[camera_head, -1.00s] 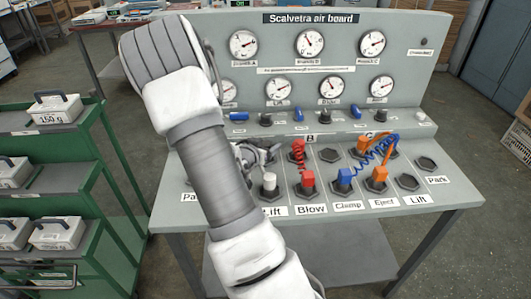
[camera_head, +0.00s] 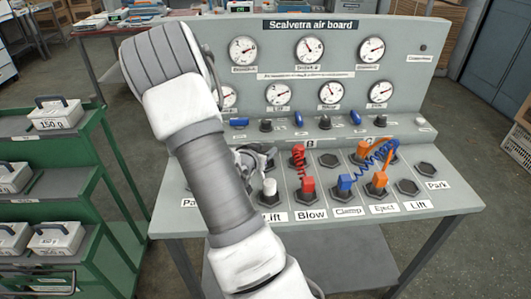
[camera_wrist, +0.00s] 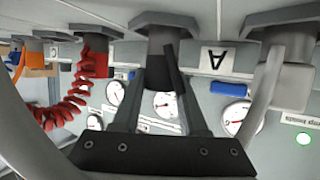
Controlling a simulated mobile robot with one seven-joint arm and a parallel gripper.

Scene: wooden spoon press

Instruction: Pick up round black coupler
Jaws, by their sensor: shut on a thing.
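The round black coupler (camera_wrist: 166,66) shows in the middle of the wrist view, which sees the board upside down. It is at a dark hexagonal socket (camera_wrist: 160,19); I cannot tell whether it is still seated. My gripper (camera_wrist: 165,78) has its two fingers on either side of the coupler, shut on it. In the head view my gripper (camera_head: 256,160) is partly hidden behind my forearm, over the left part of the sloped panel. The coupler cannot be made out there.
A white coupler (camera_head: 269,188) stands close to my gripper. The gauge board (camera_head: 345,95) rises behind. A green cart (camera_head: 55,196) stands at left.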

